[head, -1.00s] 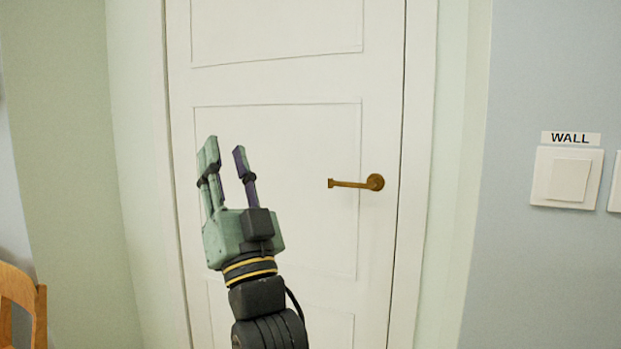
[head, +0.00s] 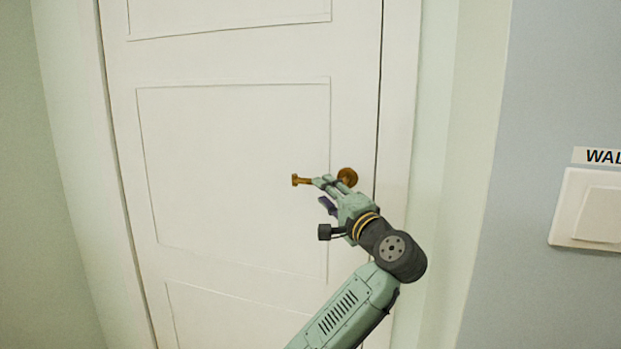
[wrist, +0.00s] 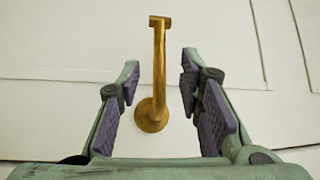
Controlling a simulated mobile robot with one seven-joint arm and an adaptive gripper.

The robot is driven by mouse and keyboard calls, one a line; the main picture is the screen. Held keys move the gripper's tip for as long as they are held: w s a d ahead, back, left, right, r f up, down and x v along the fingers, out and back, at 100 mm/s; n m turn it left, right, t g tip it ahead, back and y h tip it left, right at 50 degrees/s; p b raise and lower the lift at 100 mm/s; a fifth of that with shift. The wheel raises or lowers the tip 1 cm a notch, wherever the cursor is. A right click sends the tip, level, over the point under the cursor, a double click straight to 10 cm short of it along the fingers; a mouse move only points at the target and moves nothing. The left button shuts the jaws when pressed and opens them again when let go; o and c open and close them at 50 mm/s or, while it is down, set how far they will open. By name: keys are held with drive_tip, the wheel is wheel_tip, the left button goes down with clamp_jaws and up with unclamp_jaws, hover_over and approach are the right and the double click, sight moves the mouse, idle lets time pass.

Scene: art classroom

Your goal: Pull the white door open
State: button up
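The white door (head: 230,130) fills the middle of the head view and looks shut in its frame. Its brass lever handle (head: 301,180) is near the door's right edge, and part of the lever is hidden behind my fingers. In the wrist view the handle (wrist: 159,70) runs between my two fingers, its round base at the bottom. My gripper (head: 325,193) is at the handle in the head view. In the wrist view my gripper (wrist: 160,80) is open, with a gap between each finger and the handle.
A light switch (head: 592,210) is on the blue-grey wall at the right, under a label (head: 598,156) that is partly cut off. The door frame (head: 400,100) stands just right of the handle. Nothing else stands before the door in view.

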drive_tip(key=p+x, duration=0.1)
drive_tip(key=x, duration=0.5)
drive_tip(key=shift+w+a, duration=0.1)
drive_tip(key=shift+w, duration=0.2)
drive_tip(key=shift+c, duration=0.2)
clamp_jaws()
idle(0.3)
